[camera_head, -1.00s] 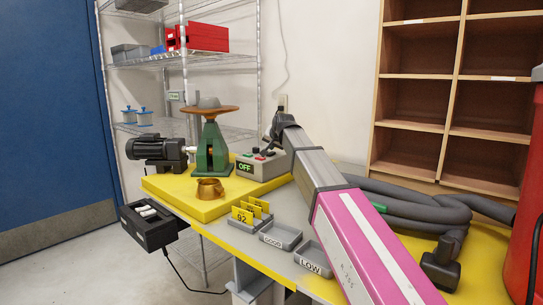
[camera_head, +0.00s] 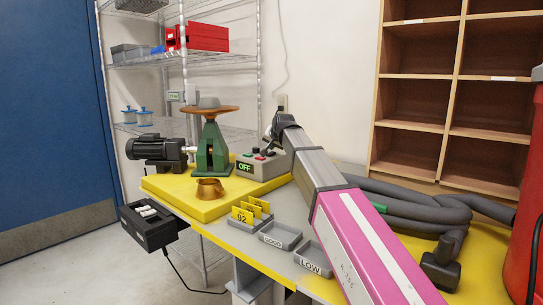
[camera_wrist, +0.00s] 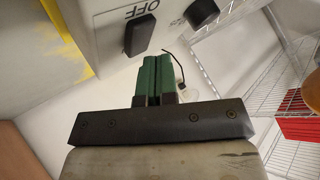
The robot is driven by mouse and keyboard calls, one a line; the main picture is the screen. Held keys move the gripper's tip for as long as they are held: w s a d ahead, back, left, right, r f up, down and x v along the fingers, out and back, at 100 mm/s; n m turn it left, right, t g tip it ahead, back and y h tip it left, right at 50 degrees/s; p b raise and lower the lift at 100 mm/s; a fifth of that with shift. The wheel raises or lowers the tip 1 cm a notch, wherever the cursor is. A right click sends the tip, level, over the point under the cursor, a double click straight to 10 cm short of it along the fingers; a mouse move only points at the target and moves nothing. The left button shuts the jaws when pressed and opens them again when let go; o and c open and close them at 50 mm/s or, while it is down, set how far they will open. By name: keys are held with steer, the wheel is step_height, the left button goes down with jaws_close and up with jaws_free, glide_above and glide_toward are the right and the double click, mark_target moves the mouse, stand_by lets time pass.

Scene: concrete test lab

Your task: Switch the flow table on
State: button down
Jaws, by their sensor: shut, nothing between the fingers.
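The flow table has a green stand (camera_head: 212,150) with a round brown top (camera_head: 207,110) and stands on a yellow slab (camera_head: 165,190). A black motor (camera_head: 152,148) is at its left. The grey control box (camera_head: 258,168) beside it has a lit display reading OFF (camera_head: 244,167) and red and black controls on top. In the wrist view, a black rocker switch (camera_wrist: 139,36) lies by printed OFF lettering (camera_wrist: 141,9), with a round black knob (camera_wrist: 201,13) to its right. My gripper (camera_wrist: 158,58), with green fingers, is shut and empty close to the rocker. Contact cannot be told.
A brass mould (camera_head: 209,189) sits on the slab's front. Yellow number tags (camera_head: 245,215) and grey trays (camera_head: 280,236) lie nearer. Thick grey hoses (camera_head: 410,205) lie at the right. A wire shelf (camera_head: 222,65) stands behind. A black box (camera_head: 150,230) hangs at the table's left edge.

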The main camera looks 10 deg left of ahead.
steer(key=shift+f, duration=0.1)
steer(key=shift+f, duration=0.55)
stand_by(0.7)
steer(key=shift+s+a+r, duration=0.15)
steer(key=shift+r, duration=0.45)
